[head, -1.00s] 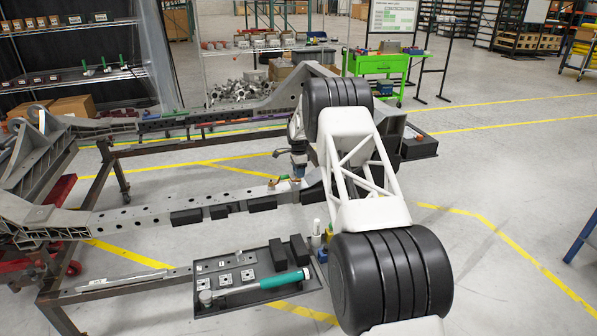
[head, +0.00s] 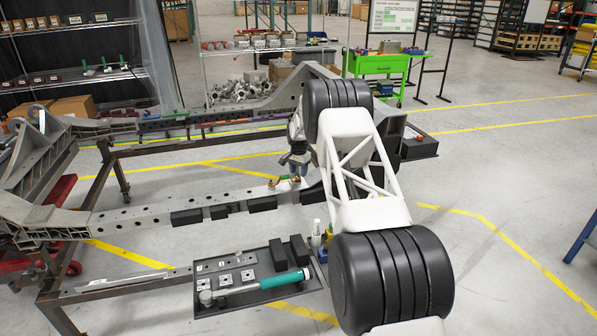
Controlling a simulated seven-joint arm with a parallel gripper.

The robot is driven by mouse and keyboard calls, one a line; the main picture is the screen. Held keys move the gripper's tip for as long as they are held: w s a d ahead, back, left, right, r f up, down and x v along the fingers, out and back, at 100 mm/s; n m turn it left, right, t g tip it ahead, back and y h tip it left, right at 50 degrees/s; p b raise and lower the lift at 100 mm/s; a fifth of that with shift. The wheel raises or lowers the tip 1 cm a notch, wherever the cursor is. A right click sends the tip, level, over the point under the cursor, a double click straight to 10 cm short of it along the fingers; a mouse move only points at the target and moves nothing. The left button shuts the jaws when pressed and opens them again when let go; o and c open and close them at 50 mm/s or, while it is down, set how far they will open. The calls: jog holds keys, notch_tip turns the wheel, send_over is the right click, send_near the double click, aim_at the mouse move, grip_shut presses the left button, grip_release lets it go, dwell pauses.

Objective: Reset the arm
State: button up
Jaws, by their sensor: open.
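My gripper (head: 294,174) is small in the head view, partly hidden by my own white and black arm. It is open, just above the near rail of the chassis (head: 140,215). A small brass-coloured fitting (head: 284,181) with a green part sits on that rail, close to my gripper. I cannot tell whether they touch. My arm reaches from the lower right up and over to the chassis.
A dark tray (head: 262,294) with a teal-handled tool (head: 272,283) and several square plates lies in front of the rail. Small bottles (head: 317,236) stand beside it. A green cart (head: 378,66) stands behind. The floor at right is open.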

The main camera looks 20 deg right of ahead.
jog(key=n, duration=0.6)
jog(key=shift+w, duration=0.1)
jog(key=shift+a, duration=0.1)
jog(key=shift+c, duration=0.5)
jog(key=shift+f, duration=0.2)
dwell(0.4)
jog(key=shift+s+f, duration=0.2)
jog(key=shift+f, duration=1.05)
grip_shut()
